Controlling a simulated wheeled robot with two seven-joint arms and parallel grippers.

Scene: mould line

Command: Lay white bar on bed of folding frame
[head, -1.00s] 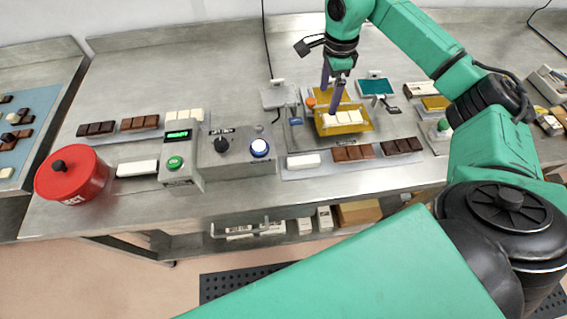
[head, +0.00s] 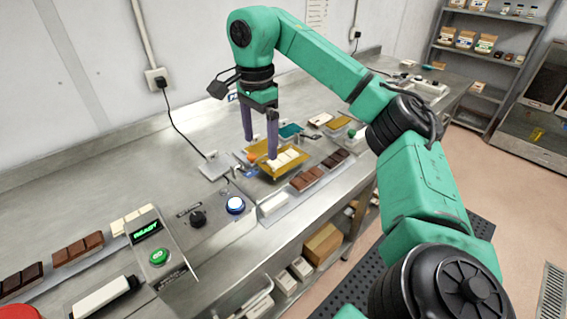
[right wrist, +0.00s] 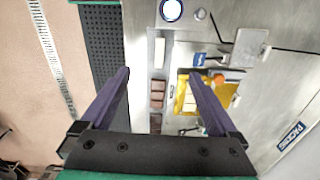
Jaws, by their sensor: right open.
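A white segmented bar (head: 284,160) lies on the yellow bed of the folding frame (head: 267,175) in the head view. The frame's other yellow leaf (head: 257,147) shows behind it, partly hidden by my fingers. In the right wrist view, my right finger covers part of the yellow frame (right wrist: 181,98). Contact between finger and bar cannot be told. My left gripper is not in view.
A tray in front of the frame holds a plain white bar (head: 272,203) and brown bars (head: 307,178). To the left stand a console with a blue button (head: 235,205) and a box reading READY (head: 146,230). A teal plate (head: 290,131) lies behind.

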